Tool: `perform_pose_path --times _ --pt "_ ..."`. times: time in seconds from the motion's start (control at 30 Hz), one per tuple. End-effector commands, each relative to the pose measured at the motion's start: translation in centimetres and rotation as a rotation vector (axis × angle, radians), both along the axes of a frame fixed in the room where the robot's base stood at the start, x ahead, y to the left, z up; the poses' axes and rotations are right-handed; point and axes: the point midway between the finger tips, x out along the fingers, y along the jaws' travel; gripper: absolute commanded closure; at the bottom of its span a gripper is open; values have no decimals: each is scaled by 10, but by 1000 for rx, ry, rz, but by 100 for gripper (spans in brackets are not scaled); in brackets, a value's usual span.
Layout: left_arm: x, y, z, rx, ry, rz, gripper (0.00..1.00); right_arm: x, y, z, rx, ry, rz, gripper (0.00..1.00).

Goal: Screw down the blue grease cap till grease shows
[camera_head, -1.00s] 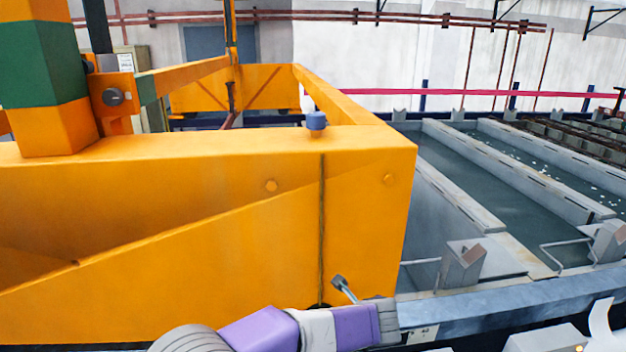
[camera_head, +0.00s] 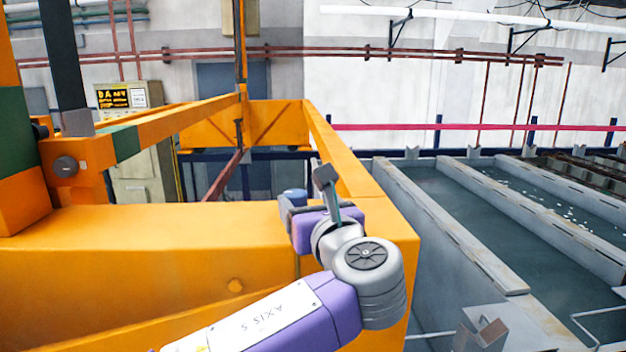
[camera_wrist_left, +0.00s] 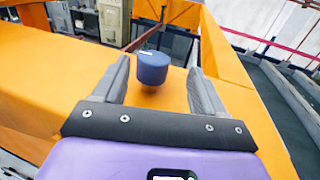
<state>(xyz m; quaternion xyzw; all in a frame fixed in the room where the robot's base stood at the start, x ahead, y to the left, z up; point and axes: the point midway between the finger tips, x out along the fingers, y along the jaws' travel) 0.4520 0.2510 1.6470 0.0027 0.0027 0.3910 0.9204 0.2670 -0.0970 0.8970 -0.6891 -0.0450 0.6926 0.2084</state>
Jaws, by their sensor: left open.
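The blue grease cap (camera_wrist_left: 152,67) stands upright on top of the orange beam (camera_wrist_left: 60,75), with a small white mark on its top. It also shows in the head view (camera_head: 294,196), partly hidden behind my left gripper (camera_head: 297,203). In the left wrist view my left gripper (camera_wrist_left: 160,75) is open, one finger on each side of the cap, with the cap a little beyond the fingertips or between them; I cannot tell which. No grease shows around the cap. My right gripper is not in view.
The orange frame's post (camera_head: 20,150) rises at the left, and an inclined bar (camera_head: 150,128) runs back from it. Long tanks of liquid (camera_head: 480,210) lie to the right. A control cabinet (camera_head: 140,170) stands behind. The beam's top is clear left of the cap.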

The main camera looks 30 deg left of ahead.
Motion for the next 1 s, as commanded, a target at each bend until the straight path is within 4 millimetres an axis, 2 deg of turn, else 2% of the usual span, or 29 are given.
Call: perform_pose_path --times 0.5,0.87,0.9,1.0 --pt "46 48 1 -1 1 2 29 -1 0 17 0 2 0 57" --pt "52 54 -1 -2 -1 -1 29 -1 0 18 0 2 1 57" --pt "52 54 -1 -2 -1 -1 30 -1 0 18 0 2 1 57" --pt "52 54 -1 -2 -1 -1 45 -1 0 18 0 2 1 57"
